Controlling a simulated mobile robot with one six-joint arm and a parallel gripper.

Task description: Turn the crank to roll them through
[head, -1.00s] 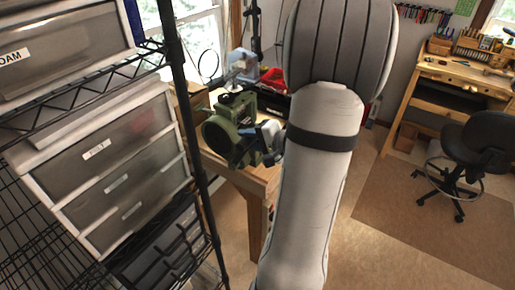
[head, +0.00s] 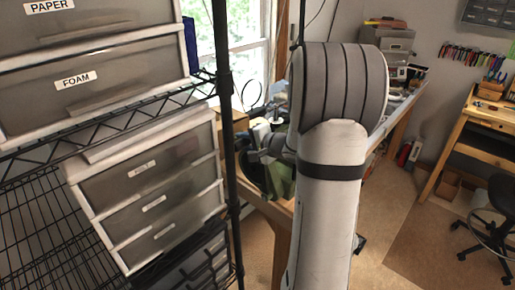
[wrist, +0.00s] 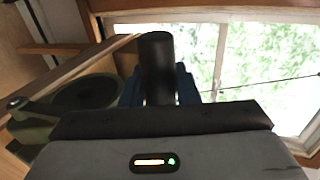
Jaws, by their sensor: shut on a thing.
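The green rolling mill (head: 281,178) stands on the wooden bench in the head view, partly hidden behind my arm. Part of its green body and a dark round wheel (wrist: 85,95) show at the left in the wrist view. The crank's black handle (wrist: 157,60) stands up between the blue fingers of my gripper (wrist: 159,88), which is shut on it. In the head view my gripper (head: 272,143) is small, above the mill's dark wheel. The rollers and anything between them are hidden.
A black wire shelf (head: 232,150) with labelled drawer units (head: 150,185) stands close on the left. A window (wrist: 265,60) is behind the crank. A long bench (head: 395,110) runs to the back, and a stool (head: 490,225) stands at right. The floor between is free.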

